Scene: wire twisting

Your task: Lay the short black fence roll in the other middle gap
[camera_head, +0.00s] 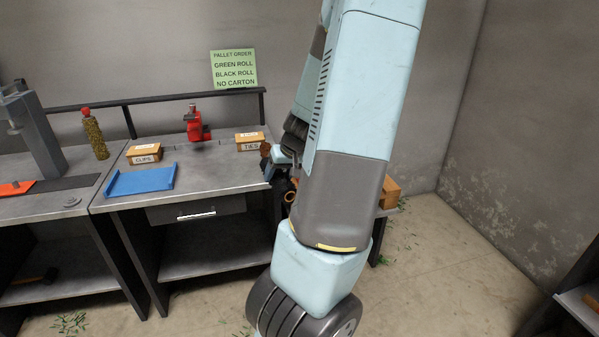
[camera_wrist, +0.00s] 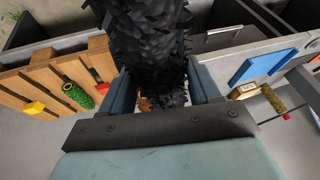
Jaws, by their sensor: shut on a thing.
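The short black fence roll (camera_wrist: 150,45) fills the upper middle of the wrist view, rough and bristly. My gripper (camera_wrist: 162,88) is shut on it, with one blue-grey finger on each side. A slatted wooden pallet (camera_wrist: 48,76) shows at the left of the wrist view. A green roll (camera_wrist: 78,94) lies on it beside the held roll, apart from it. Red and yellow blocks (camera_wrist: 36,107) also sit on the pallet. The roll hides part of the pallet, so I cannot tell which gap lies under it. In the head view my arm hides the pallet and most of the gripper.
A grey workbench (camera_head: 215,170) holds a blue tray (camera_head: 142,180), a clips box (camera_head: 145,154), a ties box (camera_head: 249,141) and a red tool (camera_head: 196,125). A golden-brown roll (camera_head: 95,136) stands upright at the left.

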